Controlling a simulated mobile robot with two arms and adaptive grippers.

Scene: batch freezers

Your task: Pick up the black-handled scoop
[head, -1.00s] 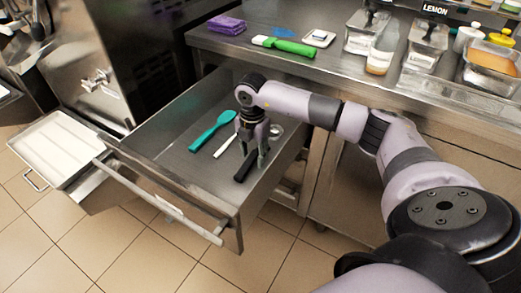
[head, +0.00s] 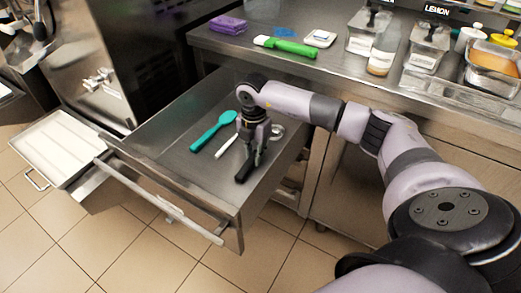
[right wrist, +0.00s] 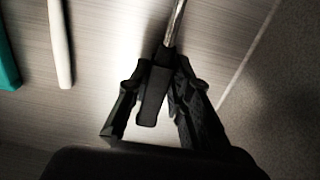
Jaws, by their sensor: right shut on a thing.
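The black-handled scoop (head: 244,170) lies in the open drawer (head: 175,150), its black handle toward the drawer front. Its rounded metal end (head: 277,131) shows partly behind my right gripper. My right gripper (head: 252,160) reaches down into the drawer and is shut on the black handle. In the right wrist view the handle (right wrist: 152,95) lies between the two fingers of the gripper (right wrist: 156,100), with the metal shaft running up and away. I cannot tell whether the scoop is raised off the drawer floor. My left gripper is not in view.
In the drawer, a teal spatula (head: 213,130) and a white-handled tool (head: 226,147) lie left of the scoop. The drawer walls stand close around. On the counter above are a green-handled tool (head: 290,46), a purple cloth (head: 228,24) and several containers.

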